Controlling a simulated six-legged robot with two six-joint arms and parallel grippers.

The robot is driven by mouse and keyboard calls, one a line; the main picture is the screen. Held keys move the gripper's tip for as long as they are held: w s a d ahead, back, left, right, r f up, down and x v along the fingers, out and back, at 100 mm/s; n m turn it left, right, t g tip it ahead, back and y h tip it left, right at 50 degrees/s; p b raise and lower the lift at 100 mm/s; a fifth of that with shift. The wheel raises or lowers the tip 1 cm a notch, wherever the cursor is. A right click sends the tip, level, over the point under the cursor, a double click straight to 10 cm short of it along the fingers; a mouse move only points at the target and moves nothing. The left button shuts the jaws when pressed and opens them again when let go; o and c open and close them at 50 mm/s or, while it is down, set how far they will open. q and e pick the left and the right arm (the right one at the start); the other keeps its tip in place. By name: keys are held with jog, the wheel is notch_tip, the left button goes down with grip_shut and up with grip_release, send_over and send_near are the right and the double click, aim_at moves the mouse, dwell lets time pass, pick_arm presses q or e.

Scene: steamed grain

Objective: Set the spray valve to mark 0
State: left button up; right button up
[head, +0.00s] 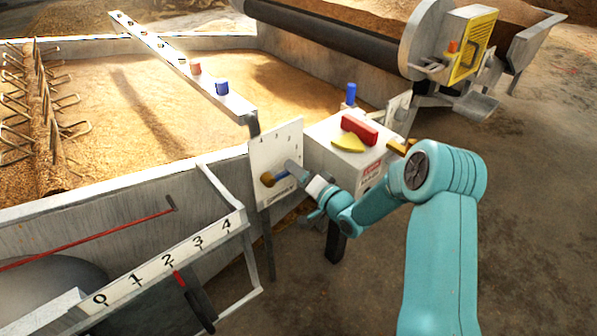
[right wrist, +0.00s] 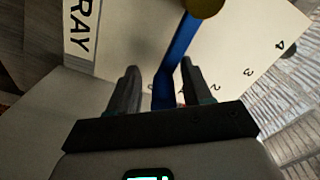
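The spray valve panel (head: 272,148) is an upright white plate on the grain bed's rim. It has a brass hub (head: 267,180) with a short blue lever (head: 282,175). My right gripper (head: 297,174) is at the lever's free end. In the right wrist view, the blue lever (right wrist: 181,48) runs from the brass hub (right wrist: 205,6) down between the two dark fingers of my gripper (right wrist: 160,82). The fingers stand apart, with a gap beside the lever. Marks 2, 3 and 4 show on the panel (right wrist: 235,40); the lever's mark is hidden. My left gripper is not in view.
A white box (head: 330,140) with a red handle (head: 359,130) and yellow sector stands right behind the panel. A scale numbered 0 to 4 (head: 150,275) is at the lower left. A beam with coloured blocks (head: 185,70) crosses the grain bed. The floor at right is open.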

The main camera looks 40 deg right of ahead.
jog(key=shift+r, duration=0.1)
jog(key=shift+d, duration=0.1)
jog(key=shift+s, duration=0.45)
jog(key=s+d+p, duration=0.1)
jog(key=s+p, duration=0.1)
jog(key=s, duration=1.3)
jog(key=shift+s, duration=0.15)
jog(key=shift+d, duration=0.1)
